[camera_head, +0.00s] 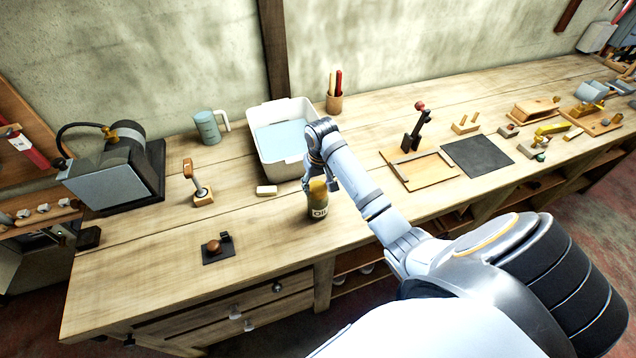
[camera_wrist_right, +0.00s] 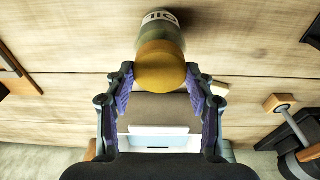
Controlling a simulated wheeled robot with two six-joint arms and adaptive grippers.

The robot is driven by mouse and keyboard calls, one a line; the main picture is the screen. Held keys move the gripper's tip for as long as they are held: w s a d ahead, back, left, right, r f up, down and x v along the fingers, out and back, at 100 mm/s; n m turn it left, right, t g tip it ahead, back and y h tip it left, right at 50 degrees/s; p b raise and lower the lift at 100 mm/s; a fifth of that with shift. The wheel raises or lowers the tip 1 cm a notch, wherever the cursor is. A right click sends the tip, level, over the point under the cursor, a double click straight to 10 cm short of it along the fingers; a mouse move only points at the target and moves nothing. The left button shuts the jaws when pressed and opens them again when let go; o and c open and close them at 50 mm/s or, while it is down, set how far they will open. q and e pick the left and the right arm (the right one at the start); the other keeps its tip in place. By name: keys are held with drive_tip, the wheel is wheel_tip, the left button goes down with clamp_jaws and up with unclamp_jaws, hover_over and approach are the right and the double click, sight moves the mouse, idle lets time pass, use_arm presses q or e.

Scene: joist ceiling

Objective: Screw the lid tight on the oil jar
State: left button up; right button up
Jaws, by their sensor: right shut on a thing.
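The oil jar (camera_head: 319,207) stands upright on the workbench near its front edge, with a pale label reading OIL. In the right wrist view its green-brown body (camera_wrist_right: 160,32) shows beyond the lid. The round yellow-brown lid (camera_wrist_right: 161,62) sits on the jar's mouth; I cannot tell how tight it is. My right gripper (camera_wrist_right: 160,80) has its two purple-padded fingers on either side of the lid and is shut on it. In the head view this gripper (camera_head: 318,178) comes down over the jar's top and hides part of the lid. My left gripper is not in view.
A white bin (camera_head: 262,147) with blue contents stands just behind the jar. A small pale block (camera_head: 266,190) lies left of it. A dark plate with a wooden knob (camera_head: 214,247) and a wooden-handled tool (camera_head: 198,187) sit further left. The bench is clear around the jar's front.

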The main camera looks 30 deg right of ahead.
drive_tip(key=shift+s+f, duration=0.1)
drive_tip(key=shift+f, duration=0.1)
drive_tip(key=shift+s+a, duration=0.1)
drive_tip(key=shift+c, duration=0.5)
drive_tip(key=shift+f, duration=0.15)
drive_tip(key=shift+f, duration=0.1)
drive_tip(key=shift+m, duration=0.3)
drive_tip(key=shift+c, duration=0.8)
drive_tip(key=m, duration=0.2)
drive_tip(key=shift+m, duration=0.3)
